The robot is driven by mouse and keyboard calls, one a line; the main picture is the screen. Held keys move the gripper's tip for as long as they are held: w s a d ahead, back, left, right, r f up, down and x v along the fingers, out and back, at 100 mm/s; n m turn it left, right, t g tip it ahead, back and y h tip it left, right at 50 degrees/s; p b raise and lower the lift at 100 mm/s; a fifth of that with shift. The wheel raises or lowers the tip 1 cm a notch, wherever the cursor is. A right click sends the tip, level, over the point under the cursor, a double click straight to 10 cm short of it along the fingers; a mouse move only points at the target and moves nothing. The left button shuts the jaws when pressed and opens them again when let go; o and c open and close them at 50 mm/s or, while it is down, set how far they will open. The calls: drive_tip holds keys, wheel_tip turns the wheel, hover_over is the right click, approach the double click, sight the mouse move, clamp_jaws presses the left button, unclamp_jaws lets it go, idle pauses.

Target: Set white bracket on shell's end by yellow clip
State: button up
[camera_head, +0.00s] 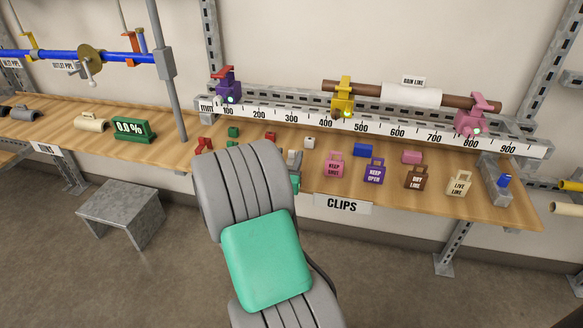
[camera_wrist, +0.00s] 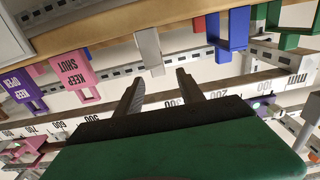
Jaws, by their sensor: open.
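A pale piece (camera_head: 294,158) beside my arm in the head view looks like the same one. My gripper (camera_wrist: 159,74) is open, its two fingers apart with nothing between them. The white shell (camera_head: 412,96) sits on the brown pipe above the ruler. The yellow clip (camera_head: 343,98) holds that pipe left of the shell, near its left end.
A pink tag (camera_head: 333,165) and purple tag (camera_head: 374,171) stand right of the pale piece on the wooden shelf (camera_head: 400,206). Red, blue and green pieces crowd nearby in the wrist view. A pink clip (camera_head: 476,116) and purple clip (camera_head: 227,86) stand along the rail.

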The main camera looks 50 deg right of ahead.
drive_tip(key=p+x, duration=0.1)
drive_tip(key=x, duration=0.5)
drive_tip(key=shift+d+f, duration=0.2)
drive_tip(key=shift+c, duration=0.5)
clamp_jaws()
